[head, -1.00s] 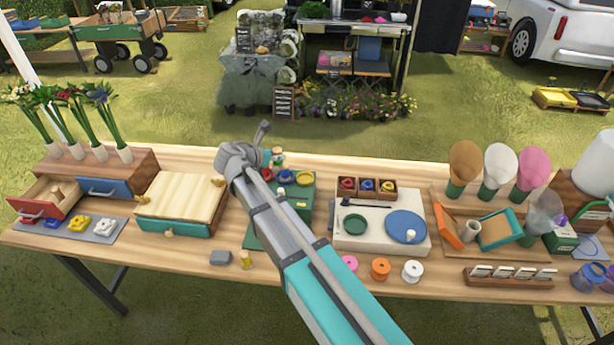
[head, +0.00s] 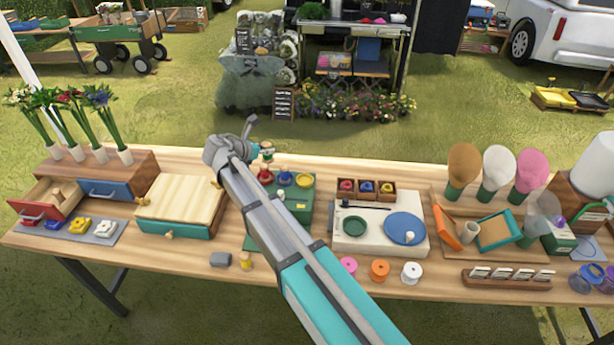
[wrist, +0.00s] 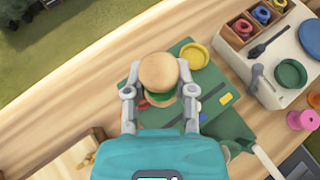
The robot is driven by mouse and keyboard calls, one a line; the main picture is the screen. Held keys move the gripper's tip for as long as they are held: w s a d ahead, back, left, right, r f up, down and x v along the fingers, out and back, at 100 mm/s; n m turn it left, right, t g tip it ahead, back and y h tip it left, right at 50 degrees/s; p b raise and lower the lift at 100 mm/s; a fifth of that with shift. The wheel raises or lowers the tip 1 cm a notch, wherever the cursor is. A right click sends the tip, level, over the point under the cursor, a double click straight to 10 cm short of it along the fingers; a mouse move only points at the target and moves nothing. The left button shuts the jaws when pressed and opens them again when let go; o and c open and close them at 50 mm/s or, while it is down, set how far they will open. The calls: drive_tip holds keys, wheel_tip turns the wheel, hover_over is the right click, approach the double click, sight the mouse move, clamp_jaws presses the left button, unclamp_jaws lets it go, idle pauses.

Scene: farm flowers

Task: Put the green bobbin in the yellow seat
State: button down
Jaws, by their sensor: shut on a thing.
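My gripper (head: 258,147) is shut on the green bobbin (wrist: 158,70), which has tan ends and green thread between them. It also shows small in the head view (head: 267,148). I hold it above the back left of the green box (head: 299,207). The yellow seat (head: 304,180) is a round yellow ring on the box top, right of the blue seat (head: 285,179) and red seat (head: 265,176). In the wrist view the yellow seat (wrist: 195,55) lies empty, up and right of the bobbin. The bobbin mostly covers the red and blue seats there.
Right of the box stand a small wooden tray (head: 366,190) of colored items and a white board (head: 350,243) with plates. Pink, orange (head: 380,270) and white spools stand near the front edge. A wooden drawer box (head: 180,203) is on the left.

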drive_tip(key=shift+w+d+f+b, duration=0.65)
drive_tip(key=shift+d+f+b, duration=0.7)
drive_tip(key=shift+d, duration=0.45)
drive_tip(key=shift+w+d+f+b, duration=0.6)
drive_tip(key=shift+d+f+b, duration=0.75)
drive_tip(key=shift+d, duration=0.4)
drive_tip(key=shift+w+d+f+b, duration=0.65)
drive_tip(key=shift+d+f+b, duration=0.65)
drive_tip(key=shift+d, duration=0.5)
drive_tip(key=shift+f, duration=0.1)
drive_tip(key=shift+w+d+f+b, duration=0.1)
drive_tip(key=shift+d+f+b, duration=0.35)
drive_tip(key=shift+f, duration=0.2)
drive_tip(key=shift+f+b, duration=1.4)
drive_tip(key=shift+b, duration=0.05)
drive_tip(key=shift+f, duration=0.2)
drive_tip(key=shift+c, duration=2.1)
unclamp_jaws()
